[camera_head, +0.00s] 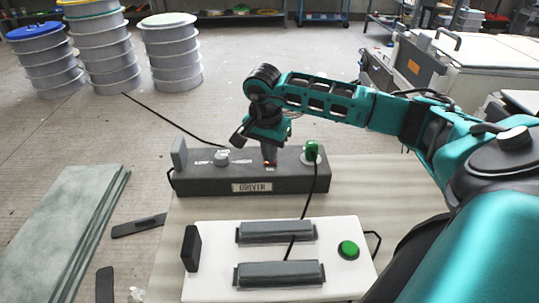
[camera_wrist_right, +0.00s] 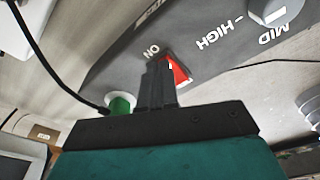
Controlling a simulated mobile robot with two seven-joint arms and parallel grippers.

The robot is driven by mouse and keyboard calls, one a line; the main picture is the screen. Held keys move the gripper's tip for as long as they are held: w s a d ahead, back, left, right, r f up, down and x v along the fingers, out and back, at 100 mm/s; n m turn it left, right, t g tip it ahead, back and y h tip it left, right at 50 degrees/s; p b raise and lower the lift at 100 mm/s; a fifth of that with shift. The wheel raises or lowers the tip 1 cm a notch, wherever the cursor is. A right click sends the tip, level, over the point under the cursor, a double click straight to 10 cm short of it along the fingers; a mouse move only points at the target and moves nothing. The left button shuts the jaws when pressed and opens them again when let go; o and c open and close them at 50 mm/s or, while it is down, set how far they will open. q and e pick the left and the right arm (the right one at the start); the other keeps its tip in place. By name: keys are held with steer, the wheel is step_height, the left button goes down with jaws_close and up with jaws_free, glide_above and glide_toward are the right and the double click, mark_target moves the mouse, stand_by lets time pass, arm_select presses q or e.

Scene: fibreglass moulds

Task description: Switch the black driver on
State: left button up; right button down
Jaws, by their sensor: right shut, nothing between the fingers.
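The black driver (camera_head: 215,185), a long dark box labelled "DRIVER", lies on the pale table. Its red switch (camera_wrist_right: 179,71) shows in the right wrist view beside the word "ON", partly hidden by my fingers. My right gripper (camera_head: 270,160) is over the driver's top, between its knob (camera_head: 222,158) and a green plug (camera_head: 312,149). In the right wrist view its shut, empty fingertips (camera_wrist_right: 160,70) are at the switch's edge; I cannot tell whether they touch it. My left gripper is not in view.
A white box (camera_head: 210,285) with two grey bars and a green button (camera_head: 348,249) stands in front of the driver. A black cable runs from the green plug toward it. Grey boards (camera_head: 65,230) lie at the left. Stacked round drums (camera_head: 172,50) stand behind.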

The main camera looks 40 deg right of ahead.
step_height(320, 180, up, 7)
steer(key=p, duration=0.4)
steer(key=shift+p, duration=0.35)
steer(key=shift+f, duration=0.15)
